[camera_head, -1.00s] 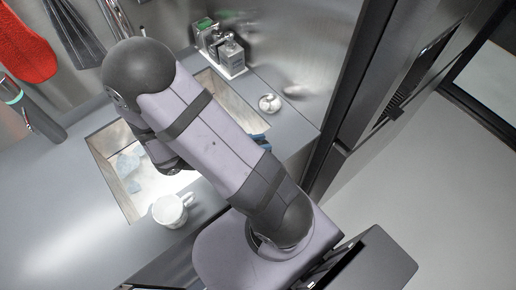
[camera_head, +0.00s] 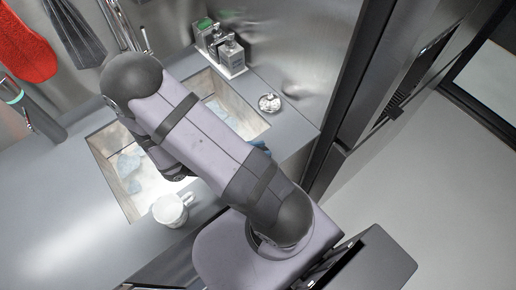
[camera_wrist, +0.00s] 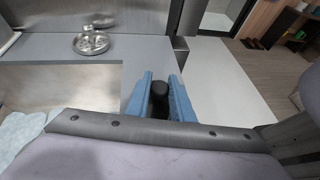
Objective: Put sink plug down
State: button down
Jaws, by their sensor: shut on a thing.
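My gripper (camera_wrist: 160,77) has blue fingers closed on a dark, round-topped sink plug (camera_wrist: 161,88), which shows between the fingertips in the wrist view. The fingers hide part of it. The gripper appears over the grey counter just right of the sink. In the head view my arm hides most of the gripper (camera_head: 260,145), and only a bit of blue shows beside the arm. The plug cannot be seen there. Whether it touches the counter I cannot tell.
The sink basin (camera_head: 245,108) has wooden-looking walls and pale cloths inside. A white mug (camera_head: 170,210) stands at its near edge. A small round metal dish (camera_head: 269,103) and a bottle tray (camera_head: 232,70) sit behind. The counter right of the basin is clear.

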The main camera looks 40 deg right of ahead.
jog(key=c, duration=1.5)
grip_release()
jog(key=shift+c, duration=0.2)
